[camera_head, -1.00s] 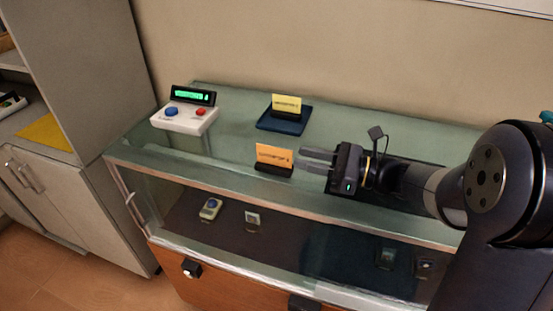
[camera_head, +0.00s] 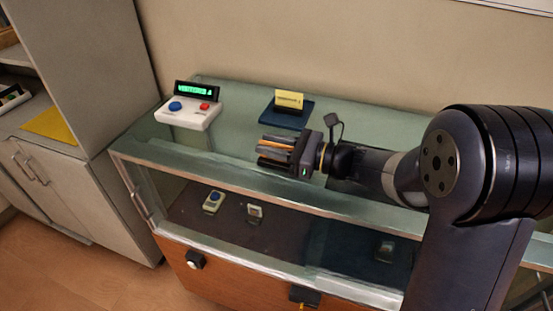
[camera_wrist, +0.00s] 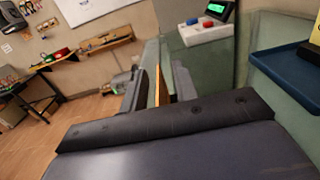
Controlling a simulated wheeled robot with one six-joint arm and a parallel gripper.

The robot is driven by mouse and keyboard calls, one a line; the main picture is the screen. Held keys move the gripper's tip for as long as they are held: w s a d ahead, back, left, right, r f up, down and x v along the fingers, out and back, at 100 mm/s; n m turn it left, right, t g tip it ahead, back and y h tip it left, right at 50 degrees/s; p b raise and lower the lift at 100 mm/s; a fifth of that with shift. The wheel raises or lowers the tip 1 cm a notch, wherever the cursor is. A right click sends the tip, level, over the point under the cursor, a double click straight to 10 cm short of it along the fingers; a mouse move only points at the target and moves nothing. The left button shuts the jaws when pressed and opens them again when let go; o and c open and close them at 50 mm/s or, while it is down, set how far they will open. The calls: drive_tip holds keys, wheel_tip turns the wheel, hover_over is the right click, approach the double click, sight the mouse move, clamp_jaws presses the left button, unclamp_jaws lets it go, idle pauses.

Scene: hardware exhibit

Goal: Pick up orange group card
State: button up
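The orange group card (camera_head: 272,151) stands on the glass counter and is mostly hidden by my gripper (camera_head: 262,151) in the head view. My gripper has come in from the right, with one finger on the far side of the card and one on the near side. In the wrist view, the card (camera_wrist: 157,86) shows edge-on as a thin orange strip between the two fingers of my gripper (camera_wrist: 159,84). Gaps show between the strip and both fingers, so my gripper is open around the card. The card's dark holder is hard to make out.
A white box with blue and red buttons and a green display (camera_head: 188,114) stands at the counter's left. A yellow card (camera_head: 289,100) stands on a dark blue tray (camera_head: 303,120) behind my gripper. Small devices lie inside the glass case (camera_head: 214,200).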

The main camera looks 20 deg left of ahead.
clamp_jaws()
drive_tip(key=shift+r, duration=0.1)
idle(0.3)
